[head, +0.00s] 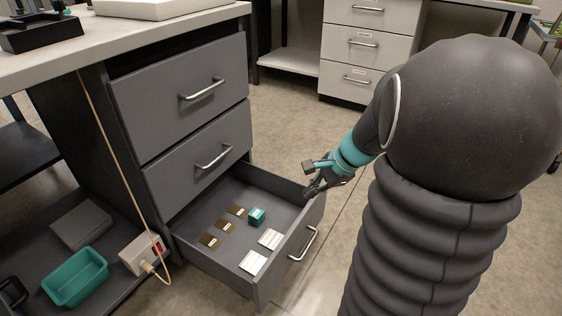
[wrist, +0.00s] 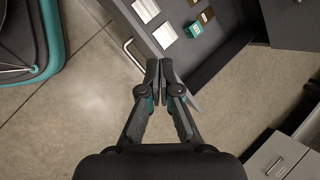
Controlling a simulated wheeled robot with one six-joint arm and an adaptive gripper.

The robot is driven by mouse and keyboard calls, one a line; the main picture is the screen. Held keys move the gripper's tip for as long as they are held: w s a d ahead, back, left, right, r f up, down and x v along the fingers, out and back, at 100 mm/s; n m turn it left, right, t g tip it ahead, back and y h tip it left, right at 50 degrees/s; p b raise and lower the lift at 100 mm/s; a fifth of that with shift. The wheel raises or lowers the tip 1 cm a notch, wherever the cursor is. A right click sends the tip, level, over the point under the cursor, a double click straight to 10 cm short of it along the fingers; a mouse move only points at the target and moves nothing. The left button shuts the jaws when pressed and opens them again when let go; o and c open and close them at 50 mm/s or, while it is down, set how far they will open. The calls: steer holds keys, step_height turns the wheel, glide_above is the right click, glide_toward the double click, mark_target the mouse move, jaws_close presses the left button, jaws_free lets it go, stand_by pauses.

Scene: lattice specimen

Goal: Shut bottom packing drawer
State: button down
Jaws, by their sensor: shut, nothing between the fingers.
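The bottom drawer (head: 283,268) of the grey desk pedestal is pulled far out, with its silver handle (head: 304,244) on the front panel. Inside lie several brown and whitish flat pieces and a small teal box (head: 257,216). My gripper (head: 314,178) is shut and empty near the drawer's far front corner; whether it touches the drawer is unclear. In the wrist view the closed fingertips (wrist: 161,66) are beside the drawer front (wrist: 143,22), and part of the handle (wrist: 133,53) shows to their left.
Two shut drawers (head: 185,95) sit above the open one. A teal bin (head: 75,277) and a white power box (head: 142,255) with a cable lie on the lower shelf at left. A pale drawer cabinet (head: 366,50) stands behind. The floor before the drawer looks clear.

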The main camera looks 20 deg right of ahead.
steer(key=w+d+f+m+t+y, duration=0.1)
steer(key=w+d+f+m+t, duration=0.15)
steer(key=d+f+m, duration=1.25)
steer(key=n+b, duration=0.2)
steer(key=n, duration=0.1)
glide_toward(312, 207)
step_height(312, 207, down, 4)
steer(key=shift+w+a+f+t+b, duration=0.1)
steer(key=shift+w+a+t+b, duration=0.1)
steer(key=shift+w+a, duration=0.3)
steer(key=shift+w+a+f+t+b, duration=0.15)
steer(key=shift+w+a, duration=0.15)
steer(key=shift+a, duration=0.4)
steer(key=shift+w+a+r, duration=0.1)
steer(key=shift+w+a, duration=0.25)
steer(key=shift+w, duration=0.15)
